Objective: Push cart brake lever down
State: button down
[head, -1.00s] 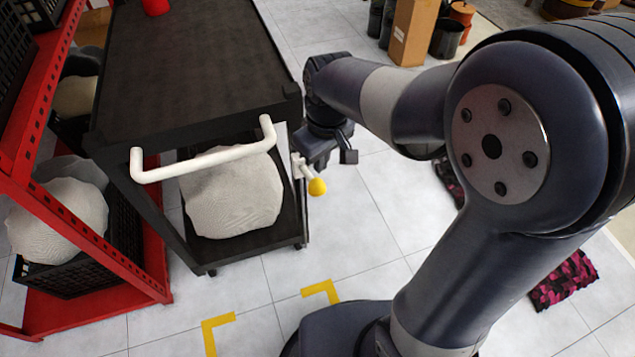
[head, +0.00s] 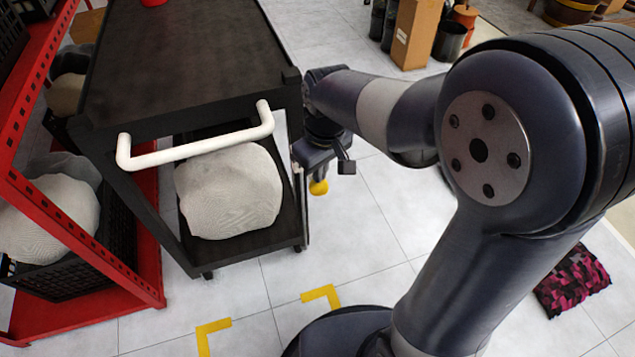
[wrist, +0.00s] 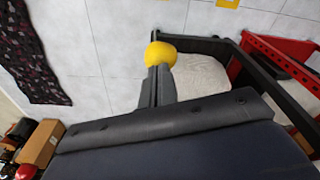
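The black cart (head: 185,60) with a white push handle (head: 200,148) stands left of my arm. The brake lever's yellow knob (head: 319,187) shows beside the cart's right front post, just below my gripper (head: 318,172). In the wrist view, the yellow knob (wrist: 160,54) sits right at the tips of my gripper (wrist: 160,70). The fingers look closed together, with the knob beyond them rather than between them. Contact with the knob looks close but cannot be confirmed. The lever's white arm is hidden behind my gripper.
A red rack (head: 150,260) with dark crates stands close on the cart's left. A pale sack (head: 230,190) lies on the cart's lower shelf. A patterned cushion (head: 572,280) is on the floor at right. Tiled floor in front of the cart is clear, with yellow corner marks (head: 322,296).

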aim_at(321, 184)
jog(key=shift+f+b, duration=1.4)
jog(key=shift+f, duration=0.85)
jog(key=shift+r, duration=0.1)
jog(key=shift+s+d+r, duration=0.1)
jog(key=shift+s+d+r+p, duration=0.2)
jog(key=shift+s+d+p, duration=0.2)
jog(key=shift+s, duration=0.15)
jog(key=shift+s+d+r+p, duration=0.15)
jog(key=shift+s+d+p, duration=0.1)
jog(key=shift+s+d, duration=0.2)
jog(key=shift+s, duration=0.1)
notch_tip(321, 184, up, 11)
jog(key=p, duration=0.3)
jog(key=shift+s+d, duration=0.3)
jog(key=shift+s, duration=0.1)
